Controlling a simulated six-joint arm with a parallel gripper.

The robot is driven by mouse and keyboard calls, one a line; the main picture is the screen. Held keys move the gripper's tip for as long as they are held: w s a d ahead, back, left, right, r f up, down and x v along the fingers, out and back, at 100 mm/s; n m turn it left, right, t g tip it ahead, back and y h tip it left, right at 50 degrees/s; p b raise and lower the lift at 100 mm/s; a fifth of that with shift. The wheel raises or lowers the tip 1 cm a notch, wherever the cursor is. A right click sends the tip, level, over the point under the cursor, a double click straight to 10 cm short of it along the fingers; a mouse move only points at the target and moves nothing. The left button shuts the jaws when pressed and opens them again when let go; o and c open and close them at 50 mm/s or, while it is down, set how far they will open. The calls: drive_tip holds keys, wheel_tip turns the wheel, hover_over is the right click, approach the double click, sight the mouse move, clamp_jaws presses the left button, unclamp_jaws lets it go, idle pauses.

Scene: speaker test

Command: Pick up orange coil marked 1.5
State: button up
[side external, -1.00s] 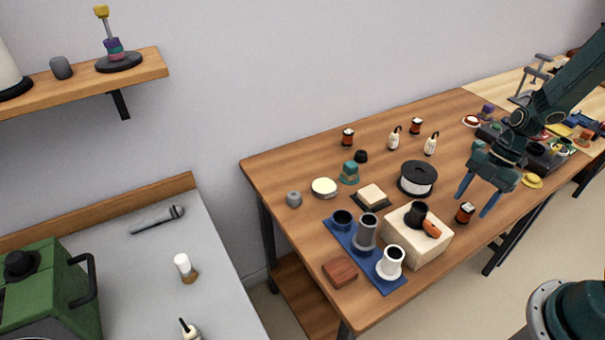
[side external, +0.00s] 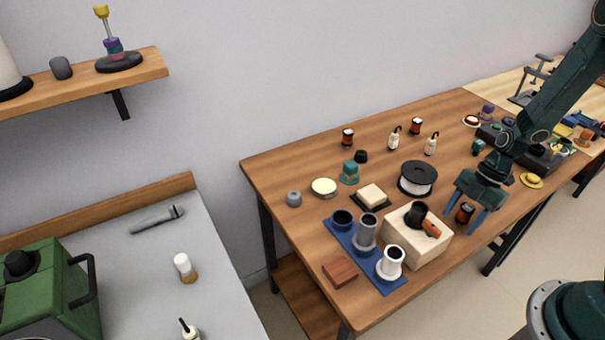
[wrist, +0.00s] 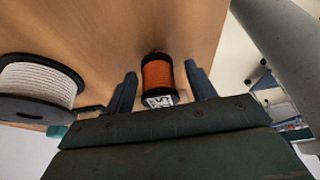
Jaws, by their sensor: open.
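An orange coil (wrist: 158,75) with black ends and a pale printed label stands on the wooden table (side external: 300,170) near its front edge. It also shows in the side view (side external: 465,213). The writing on the label is too small to read. My gripper (side external: 463,225) is open, with one blue finger on each side of this coil. In the wrist view the coil lies between the fingertips of my gripper (wrist: 160,85), with a gap on both sides.
A black spool with white windings (side external: 418,179) stands left of my gripper. A pale block (side external: 432,248) with a black and orange part on top is close on the left. A blue tray (side external: 343,234) holds cylinders. The table's front edge is close by.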

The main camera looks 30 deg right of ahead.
sight(466, 208)
idle(0.3)
drive_tip(key=c, duration=1)
drive_tip(key=shift+r, duration=0.15)
wheel_tip(466, 208, up, 20)
drive_tip(key=shift+f, duration=0.15)
idle(0.6)
